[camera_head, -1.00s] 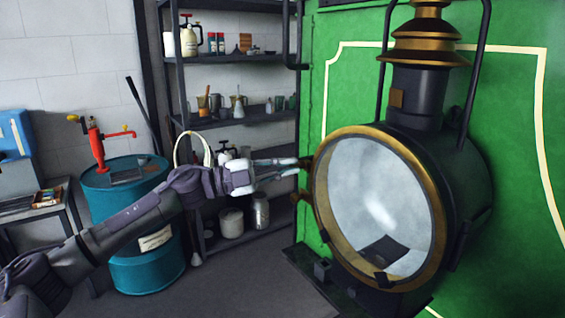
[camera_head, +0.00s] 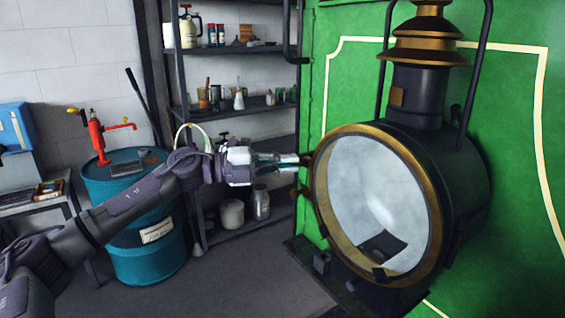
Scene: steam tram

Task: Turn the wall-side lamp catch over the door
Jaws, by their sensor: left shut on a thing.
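The large lamp (camera_head: 462,190) has a dark round body, a brass-rimmed glass door (camera_head: 432,195) and a brass-ringed chimney. The door looks shut against the body. A small brass catch (camera_head: 307,160) sticks out at the left edge of the door rim. My left gripper (camera_head: 300,160) comes in from the left, with its fingers closed at this catch. The fingertips hide part of it. My right gripper is not in view.
A green panel (camera_head: 345,85) with a cream line stands behind the lamp. A dark shelf (camera_head: 225,57) with bottles and jars is behind my left arm. A teal drum (camera_head: 150,265) with a red hand pump (camera_head: 97,137) stands at left. The floor between is clear.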

